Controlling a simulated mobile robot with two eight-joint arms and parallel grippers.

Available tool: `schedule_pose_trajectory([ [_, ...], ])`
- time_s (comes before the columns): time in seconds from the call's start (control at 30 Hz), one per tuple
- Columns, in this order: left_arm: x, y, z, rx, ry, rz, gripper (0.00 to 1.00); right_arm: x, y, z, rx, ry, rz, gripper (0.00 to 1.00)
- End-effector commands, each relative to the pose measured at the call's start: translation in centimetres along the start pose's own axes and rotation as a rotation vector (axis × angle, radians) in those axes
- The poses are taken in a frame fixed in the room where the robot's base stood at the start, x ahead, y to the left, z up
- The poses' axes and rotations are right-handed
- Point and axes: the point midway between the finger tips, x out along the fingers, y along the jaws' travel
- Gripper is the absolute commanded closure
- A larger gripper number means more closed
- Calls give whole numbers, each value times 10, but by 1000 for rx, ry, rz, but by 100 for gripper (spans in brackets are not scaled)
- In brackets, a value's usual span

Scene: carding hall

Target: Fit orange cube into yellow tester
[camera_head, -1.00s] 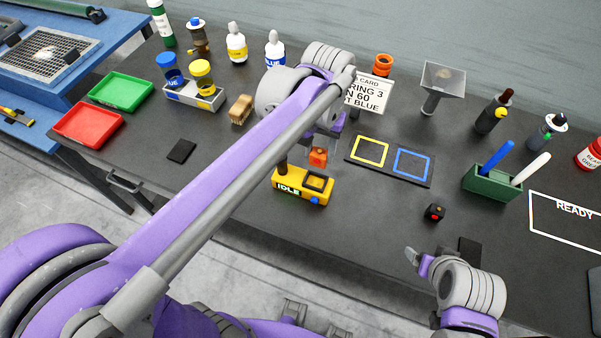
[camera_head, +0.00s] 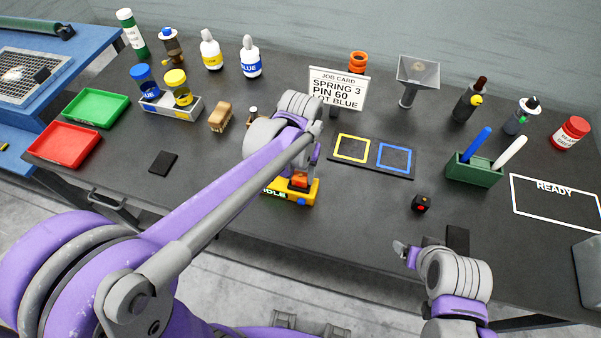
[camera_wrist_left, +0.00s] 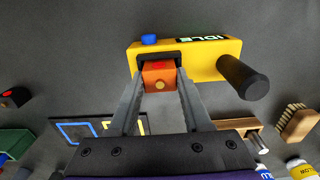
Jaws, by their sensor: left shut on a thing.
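The yellow tester (camera_head: 311,192) stands near the bench's front edge, partly hidden by my left arm. In the left wrist view the tester (camera_wrist_left: 205,68) shows a dark square recess, a blue button, a black post and the word IDLE. My left gripper (camera_wrist_left: 159,84) is shut on the orange cube (camera_wrist_left: 159,72), a finger on each side. The cube overlaps the recess in that view; how deep it sits cannot be told. In the head view the cube (camera_head: 300,181) is at the tester's top. My right gripper (camera_head: 403,249) hangs at the front edge, its jaw opening unclear.
A black mat with yellow and blue squares (camera_head: 396,157) lies right of the tester. A small dark cube (camera_head: 421,203) and a green pen holder (camera_head: 474,171) are farther right. The job card (camera_head: 337,88) stands behind.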

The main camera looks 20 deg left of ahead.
Motion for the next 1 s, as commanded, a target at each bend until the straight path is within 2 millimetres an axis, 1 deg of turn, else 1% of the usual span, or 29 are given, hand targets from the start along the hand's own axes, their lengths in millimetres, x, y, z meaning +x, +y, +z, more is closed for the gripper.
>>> schedule_pose_trajectory([
  [0.2, 4, 0, 0, 0, -1, 0, 100, 3, 0, 4, 0, -3, 0, 21],
  [0.23, 3, 0, 0, 0, 0, 0, 46, 2, 0, 3, 0, -3, 0, 21],
  [0.37, 3, 0, 0, 0, 0, 0, 22, 2, 0, 2, 0, -2, 0, 21],
  [0.4, 3, 0, 0, 0, 0, 0, 21, 2, 0, 2, 0, -2, 0, 21],
  [0.63, 2, 0, 0, 0, 0, 0, 21, 2, 0, 2, 0, -2, 0, 21],
  [0.77, -5, 0, 0, 0, 1, 0, 21, -1, 0, -1, 0, 1, 0, 21],
  [0.87, -20, 0, 0, 0, 0, 0, 21, -2, 0, -3, 0, 3, 0, 21],
  [1.0, -50, 0, 0, 0, 1, 0, 21, -5, 0, -6, 0, 6, 0, 21],
])
